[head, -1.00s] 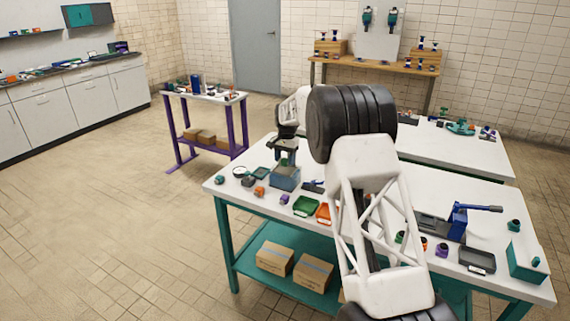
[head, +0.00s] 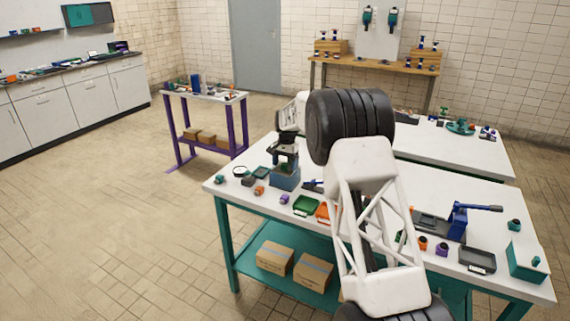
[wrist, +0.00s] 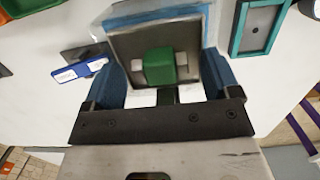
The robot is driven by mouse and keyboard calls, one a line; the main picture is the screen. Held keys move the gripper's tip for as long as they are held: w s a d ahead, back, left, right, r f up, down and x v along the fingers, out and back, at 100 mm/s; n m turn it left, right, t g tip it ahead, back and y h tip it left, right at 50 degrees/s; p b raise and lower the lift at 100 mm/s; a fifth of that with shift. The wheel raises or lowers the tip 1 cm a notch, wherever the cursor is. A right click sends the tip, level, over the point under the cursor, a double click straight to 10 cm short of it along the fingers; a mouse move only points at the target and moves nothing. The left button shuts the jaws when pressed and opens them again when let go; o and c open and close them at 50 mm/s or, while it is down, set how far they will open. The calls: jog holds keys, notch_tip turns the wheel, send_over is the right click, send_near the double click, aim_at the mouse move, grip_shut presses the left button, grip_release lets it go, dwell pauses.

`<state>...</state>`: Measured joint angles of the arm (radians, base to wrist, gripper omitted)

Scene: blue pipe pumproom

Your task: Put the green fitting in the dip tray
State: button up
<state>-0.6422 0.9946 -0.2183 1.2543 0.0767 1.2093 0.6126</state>
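The green fitting (wrist: 159,66) is a small green block in the wrist view. Fitting and gripper are over a blue, open-topped box with a dark grey inside (wrist: 125,45). The height above it is hard to judge. In the head view my gripper (head: 286,150) is over this blue box (head: 285,180) at the table's far left part; the fitting is not clear there. A shallow teal tray with a dark inside (wrist: 236,35) lies to the right in the wrist view. I cannot tell which container is the dip tray.
A green bin (head: 305,205) and an orange bin (head: 323,213) stand near the box, with small fittings along the front edge. A blue-and-white object (wrist: 80,68) lies left of the box. My arm hides the table's middle.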

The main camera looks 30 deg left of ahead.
notch_tip(320, 180, up, 12)
jog(key=w, duration=0.1)
jog(key=shift+w, duration=0.25)
dwell(0.6)
jog(key=shift+r, duration=0.1)
dwell(0.8)
